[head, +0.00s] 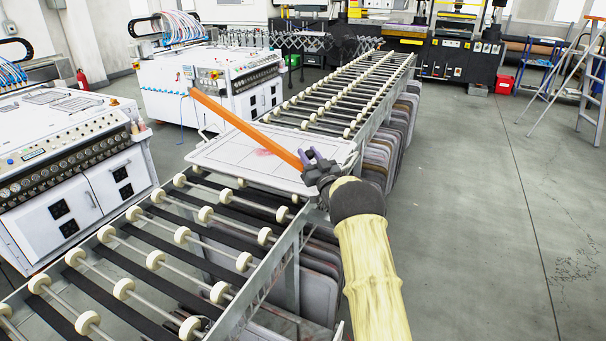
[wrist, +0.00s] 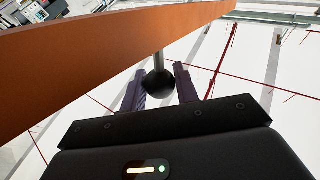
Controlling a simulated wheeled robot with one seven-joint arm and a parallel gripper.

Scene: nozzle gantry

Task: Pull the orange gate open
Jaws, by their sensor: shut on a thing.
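The orange gate (head: 246,130) is a long flat bar in the head view. It slants from the white machine at upper left down to my gripper (head: 318,164), above a white tray-like panel (head: 215,157) on the roller conveyor. In the wrist view the gate (wrist: 110,58) crosses the upper part as a broad band. A dark round knob (wrist: 158,84) on a short metal stem stands out from it. My gripper (wrist: 160,90) has its two purple fingers on either side of the knob, shut on it. The gate's far end shows by the machine.
The roller conveyor (head: 150,256) runs from lower left to the back, with panels (head: 376,150) hanging under it. White control machines (head: 70,165) stand along the left. The grey floor (head: 480,200) on the right is clear up to a stepladder (head: 590,85).

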